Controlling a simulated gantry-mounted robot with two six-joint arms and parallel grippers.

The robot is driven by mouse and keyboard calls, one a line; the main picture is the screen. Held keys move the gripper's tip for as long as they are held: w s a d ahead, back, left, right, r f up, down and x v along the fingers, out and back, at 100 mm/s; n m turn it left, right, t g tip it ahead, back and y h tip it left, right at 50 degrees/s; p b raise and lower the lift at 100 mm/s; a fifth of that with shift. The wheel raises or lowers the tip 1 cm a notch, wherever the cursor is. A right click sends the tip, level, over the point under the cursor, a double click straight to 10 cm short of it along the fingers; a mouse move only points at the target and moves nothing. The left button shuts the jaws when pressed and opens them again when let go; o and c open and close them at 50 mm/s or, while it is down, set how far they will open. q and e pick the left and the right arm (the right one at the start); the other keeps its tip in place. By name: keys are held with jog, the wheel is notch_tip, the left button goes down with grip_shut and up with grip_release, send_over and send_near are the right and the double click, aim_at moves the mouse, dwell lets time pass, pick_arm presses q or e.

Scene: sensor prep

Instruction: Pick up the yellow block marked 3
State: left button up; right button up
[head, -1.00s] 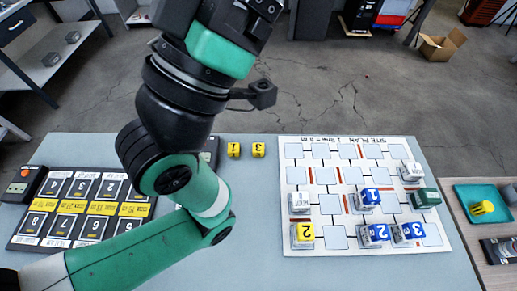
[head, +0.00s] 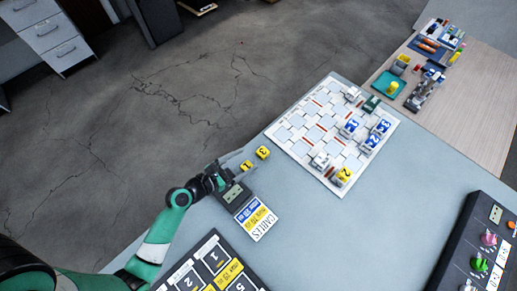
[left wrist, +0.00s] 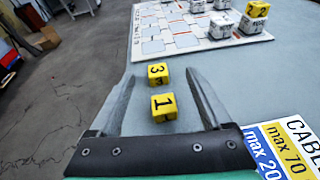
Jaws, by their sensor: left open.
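The yellow block marked 3 (head: 263,152) stands on the grey table near the left edge of the white board. In the left wrist view the block marked 3 (left wrist: 158,74) shows beyond the yellow block marked 1 (left wrist: 164,107). The block marked 1 (head: 246,166) is nearer my gripper in the head view. My left gripper (head: 234,166) is open and empty. In the left wrist view its two fingers (left wrist: 160,88) reach forward on either side of both blocks. I cannot tell how high the fingers are above the table. My right gripper is not in view.
The white board (head: 290,140) holds several blue, white, green and yellow blocks, including a yellow 2 (head: 344,175). A numbered panel (head: 205,250) is at the front. The table's middle right is clear.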

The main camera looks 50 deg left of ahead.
aim_at(261, 153)
pick_arm(q)
jog(key=s, duration=0.2)
jog(key=s+f+n, duration=0.1)
jog(key=shift+s+a+g+p, duration=0.2)
jog(key=shift+a+g+p, duration=0.1)
jog(key=shift+g+p, duration=0.1)
jog(key=shift+w+f+y, duration=0.1)
jog(key=shift+w+y, duration=0.2)
jog(key=shift+y, duration=0.2)
jog(key=shift+w+f, duration=0.15)
jog(key=shift+w, duration=0.05)
jog(key=b+x, duration=0.2)
jog(key=x, duration=0.4)
jog(key=shift+s, duration=0.1)
jog(key=shift+w+f, duration=0.25)
jog(key=x, duration=0.1)
jog(key=b+x, duration=0.2)
jog(key=x, duration=0.1)
jog(key=shift+d, duration=0.3)
jog(key=shift+w, duration=0.3)
grip_shut()
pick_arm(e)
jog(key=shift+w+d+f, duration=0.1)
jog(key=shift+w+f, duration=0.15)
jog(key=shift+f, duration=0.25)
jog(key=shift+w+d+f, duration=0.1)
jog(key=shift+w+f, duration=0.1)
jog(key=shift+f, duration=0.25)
